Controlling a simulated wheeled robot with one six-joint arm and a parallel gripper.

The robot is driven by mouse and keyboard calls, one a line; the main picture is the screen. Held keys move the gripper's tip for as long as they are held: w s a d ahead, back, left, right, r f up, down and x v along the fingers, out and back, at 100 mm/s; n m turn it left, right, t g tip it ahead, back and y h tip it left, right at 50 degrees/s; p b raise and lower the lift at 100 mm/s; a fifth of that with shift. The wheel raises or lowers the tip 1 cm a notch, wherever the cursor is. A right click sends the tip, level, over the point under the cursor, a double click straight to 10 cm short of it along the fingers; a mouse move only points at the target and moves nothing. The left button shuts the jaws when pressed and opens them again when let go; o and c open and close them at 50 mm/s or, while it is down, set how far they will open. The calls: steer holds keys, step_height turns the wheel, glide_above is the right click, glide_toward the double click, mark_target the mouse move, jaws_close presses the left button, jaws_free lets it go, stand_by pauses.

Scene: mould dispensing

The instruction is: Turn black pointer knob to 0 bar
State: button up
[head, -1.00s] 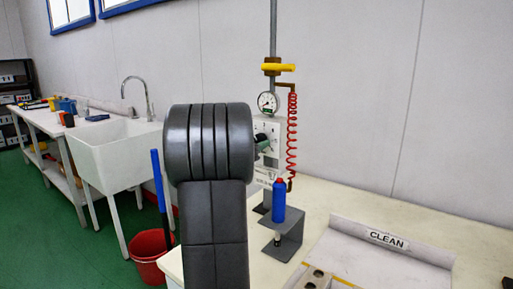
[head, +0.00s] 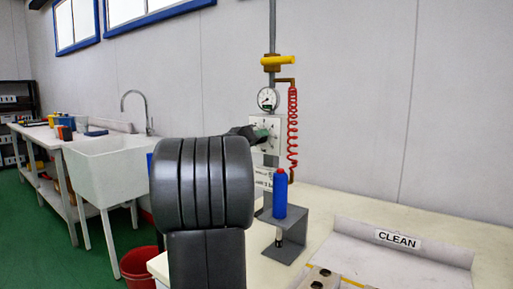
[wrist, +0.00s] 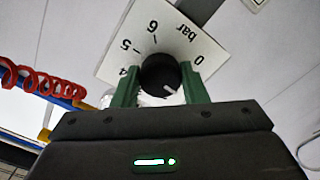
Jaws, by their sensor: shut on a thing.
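The black pointer knob (wrist: 160,75) sits on a white dial plate (wrist: 152,32) marked with a 0, "bar", 6, 5 and part of a 4, seen turned over in the wrist view. My gripper (wrist: 160,92) has its green fingers on both sides of the knob, shut on it. The knob's white pointer line shows at its lower right edge, away from the 0; the number it faces is hidden. In the head view my gripper (head: 262,134) reaches the dial plate (head: 275,125) from the left and covers the knob.
A round gauge (head: 267,98) is above the plate, with a yellow handle (head: 278,61) over it and a red coiled hose (head: 292,125) close on the right. A blue bottle (head: 280,195) on a grey stand (head: 303,212) is below. A CLEAN tray (head: 455,250) lies right.

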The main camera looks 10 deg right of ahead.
steer(key=n, duration=1)
steer(key=shift+r+b, duration=0.1)
steer(key=shift+b, duration=0.2)
stand_by(0.4)
steer(key=o, duration=1)
steer(key=shift+c, duration=0.2)
steer(key=p+v, duration=0.1)
steer(key=v, duration=1.3)
